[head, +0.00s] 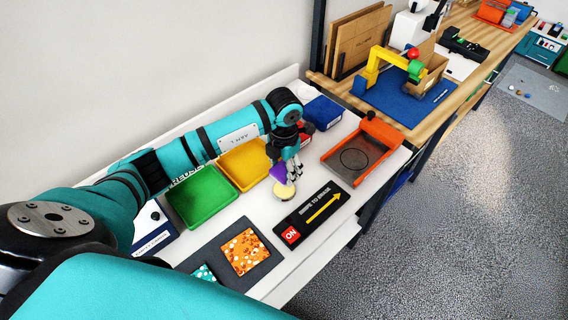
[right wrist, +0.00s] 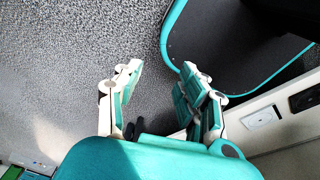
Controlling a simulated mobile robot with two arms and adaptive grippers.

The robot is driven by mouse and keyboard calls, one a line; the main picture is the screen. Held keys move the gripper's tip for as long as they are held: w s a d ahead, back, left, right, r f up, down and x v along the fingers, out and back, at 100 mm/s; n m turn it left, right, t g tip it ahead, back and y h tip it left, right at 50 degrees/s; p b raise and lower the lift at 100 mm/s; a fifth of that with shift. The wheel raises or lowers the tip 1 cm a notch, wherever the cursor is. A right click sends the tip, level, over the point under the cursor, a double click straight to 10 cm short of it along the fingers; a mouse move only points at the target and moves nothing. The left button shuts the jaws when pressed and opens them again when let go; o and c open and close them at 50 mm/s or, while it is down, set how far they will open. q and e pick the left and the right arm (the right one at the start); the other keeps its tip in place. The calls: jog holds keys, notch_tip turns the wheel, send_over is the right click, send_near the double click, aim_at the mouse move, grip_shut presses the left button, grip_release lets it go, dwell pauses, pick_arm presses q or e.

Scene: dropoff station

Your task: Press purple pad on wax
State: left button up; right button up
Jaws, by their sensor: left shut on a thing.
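My left gripper (head: 288,168) is shut on the purple pad (head: 278,173) above the white table. The pad is tilted and partly covered by the fingers. Directly below it sits a round pale-yellow wax piece (head: 284,190) on the table. The pad overlaps the wax's far edge in the head view; I cannot tell whether they touch. In the right wrist view my right gripper (right wrist: 165,95) is open and empty over grey floor.
A green tray (head: 203,222) and a yellow tray (head: 229,172) stand left of the wax. A black sign with a yellow arrow (head: 312,213) lies to the right. An orange-rimmed tray (head: 331,158) stands further right. A dark mat (head: 225,271) with an orange patterned tile (head: 245,251) lies in front.

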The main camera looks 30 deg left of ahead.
aim_at(284, 189)
pick_arm(q)
jog(key=shift+f+b, duration=0.45)
jog(key=shift+f, duration=0.4)
notch_tip(284, 189, down, 3)
jog(key=shift+r+b, duration=0.15)
jog(key=shift+b, duration=0.75)
jog(key=shift+f+b, duration=0.4)
jog(key=shift+f, duration=0.2)
pick_arm(e)
jog(key=f, duration=0.1)
jog(key=s+d+f, duration=0.1)
jog(key=f, duration=0.1)
jog(key=shift+s+d+f, duration=0.25)
jog(key=shift+f, duration=0.15)
jog(key=shift+w, duration=0.15)
pick_arm(q)
jog(key=shift+f, duration=0.25)
pick_arm(e)
jog(key=shift+a+f, duration=0.2)
jog(key=shift+a, duration=0.05)
pick_arm(q)
jog(key=shift+f+b, duration=0.25)
jog(key=shift+b, duration=0.15)
pick_arm(e)
jog(key=shift+f, duration=0.25)
pick_arm(q)
jog(key=shift+f, duration=0.1)
pick_arm(e)
jog(key=shift+d+f, duration=0.1)
jog(key=shift+d, duration=0.1)
